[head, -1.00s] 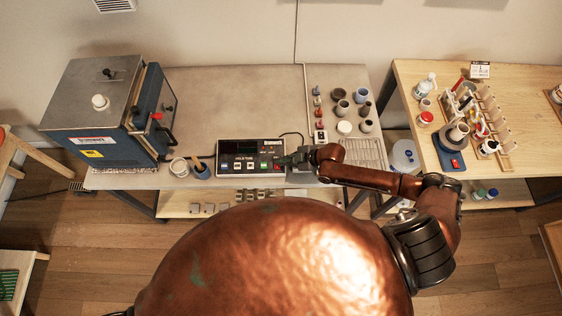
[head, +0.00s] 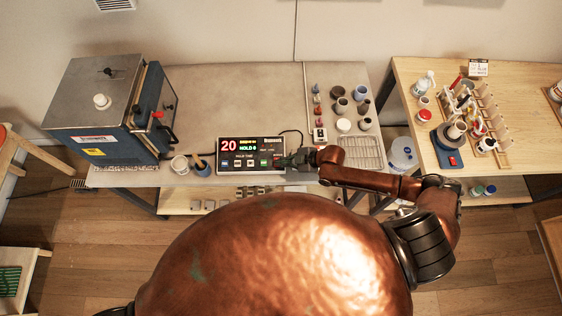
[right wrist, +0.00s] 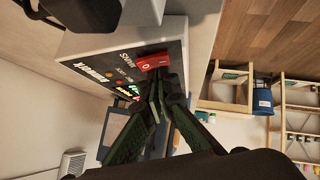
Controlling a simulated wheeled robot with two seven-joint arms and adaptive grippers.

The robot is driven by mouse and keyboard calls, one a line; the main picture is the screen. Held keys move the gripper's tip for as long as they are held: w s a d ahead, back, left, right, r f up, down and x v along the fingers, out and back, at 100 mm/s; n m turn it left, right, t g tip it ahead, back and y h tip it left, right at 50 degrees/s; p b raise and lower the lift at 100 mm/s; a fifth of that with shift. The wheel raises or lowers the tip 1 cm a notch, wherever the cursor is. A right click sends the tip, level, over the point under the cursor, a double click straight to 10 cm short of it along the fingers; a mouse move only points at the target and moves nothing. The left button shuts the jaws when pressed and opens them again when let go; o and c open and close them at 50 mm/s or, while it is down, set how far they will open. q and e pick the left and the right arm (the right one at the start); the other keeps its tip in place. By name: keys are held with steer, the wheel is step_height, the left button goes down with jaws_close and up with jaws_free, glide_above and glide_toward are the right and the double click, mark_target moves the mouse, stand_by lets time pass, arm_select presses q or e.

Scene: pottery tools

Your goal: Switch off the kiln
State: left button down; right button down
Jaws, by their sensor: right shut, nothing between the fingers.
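The blue-grey kiln (head: 110,105) stands at the left end of the grey workbench, its door side facing right. The control box (head: 238,147) lies on the bench to its right, with a lit red "20" and green "HOLD" text. My right gripper (head: 283,161) is shut at the box's right edge. In the right wrist view, its closed fingertips (right wrist: 160,84) are at a red rocker switch (right wrist: 151,62) marked "O" on the panel. I cannot tell whether they touch it. My left gripper is not in view.
Small pots (head: 343,105) and a wire rack (head: 360,152) are on the bench to the right. A wooden table (head: 520,90) with glaze bottles stands further right.

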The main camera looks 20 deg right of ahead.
steer(key=r+p, duration=0.1)
steer(key=r, duration=0.1)
steer(key=s+r+p, duration=0.1)
steer(key=r+p, duration=0.1)
steer(key=shift+s+a, duration=0.15)
steer(key=shift+s+d+r+b, duration=0.15)
steer(key=shift+s+d+b, duration=0.3)
steer(key=shift+d, duration=0.2)
steer(key=b+v, duration=0.2)
steer(key=v, duration=0.6)
steer(key=shift+w+r, duration=0.1)
